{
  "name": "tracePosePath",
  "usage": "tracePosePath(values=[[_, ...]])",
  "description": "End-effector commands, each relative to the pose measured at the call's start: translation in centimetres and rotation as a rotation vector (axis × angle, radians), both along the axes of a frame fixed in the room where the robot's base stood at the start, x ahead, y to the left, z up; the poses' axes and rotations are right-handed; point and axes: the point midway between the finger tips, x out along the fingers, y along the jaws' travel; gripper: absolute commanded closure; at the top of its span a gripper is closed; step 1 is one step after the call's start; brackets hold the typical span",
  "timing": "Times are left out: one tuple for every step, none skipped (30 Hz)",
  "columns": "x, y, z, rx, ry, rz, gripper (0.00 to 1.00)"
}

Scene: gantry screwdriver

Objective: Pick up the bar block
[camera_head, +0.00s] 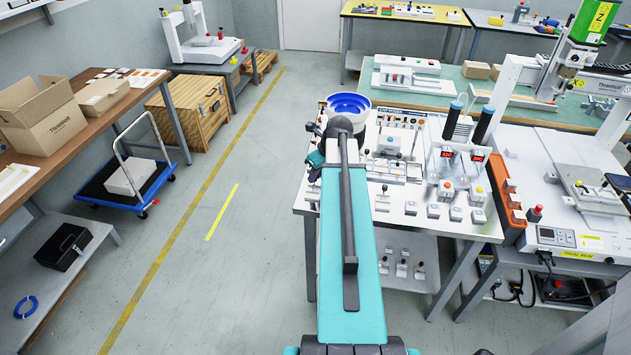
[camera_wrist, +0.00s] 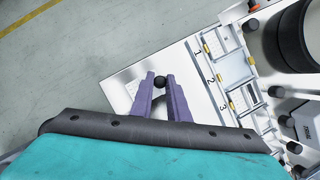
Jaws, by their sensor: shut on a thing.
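In the wrist view, my gripper (camera_wrist: 159,84) has its two purple fingers close together, tips pinching a small round black knob (camera_wrist: 159,81). What is under the knob is mostly hidden by the fingers, so I cannot tell the shape of the piece or whether it touches the table. I cannot clearly make out a bar block by name. The fingers are over the corner of the white table (camera_wrist: 122,80), left of a white rack (camera_wrist: 222,78) marked 1, 2, 3.
In the wrist view, a large black cylinder (camera_wrist: 292,38) stands right of the rack. Open floor (camera_head: 250,240) lies left.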

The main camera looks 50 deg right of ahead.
Motion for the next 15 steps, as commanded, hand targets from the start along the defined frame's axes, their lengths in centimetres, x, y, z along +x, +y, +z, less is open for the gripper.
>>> tracePosePath(values=[[0.0, 0.0, 0.1, 0.0, 0.0, 0.0, 1.0], [0.0, 0.0, 0.1, 0.0, 0.0, 0.0, 1.0], [0.0, 0.0, 0.2, 0.0, -0.001, 0.0, 1.0], [0.0, 0.0, 0.2, 0.0, -0.001, 0.0, 1.0], [0.0, 0.0, 0.3, 0.0, -0.001, 0.0, 1.0], [0.0, 0.0, 0.5, 0.0, -0.001, 0.0, 1.0], [0.0, 0.0, 0.6, 0.0, -0.001, 0.0, 1.0], [0.0, 0.0, 0.8, 0.0, -0.001, 0.0, 1.0], [0.0, -0.1, 1.1, -0.001, -0.001, 0.0, 1.0], [0.0, -0.1, 1.3, -0.001, -0.001, 0.001, 1.0], [0.0, -0.1, 1.5, -0.001, -0.001, 0.001, 1.0], [0.0, -0.1, 1.8, -0.002, -0.002, 0.0, 1.0], [0.0, -0.1, 2.0, -0.002, -0.001, 0.0, 1.0], [0.0, -0.1, 2.2, -0.001, -0.001, 0.001, 1.0], [0.0, -0.1, 2.6, -0.001, -0.001, 0.001, 1.0]])
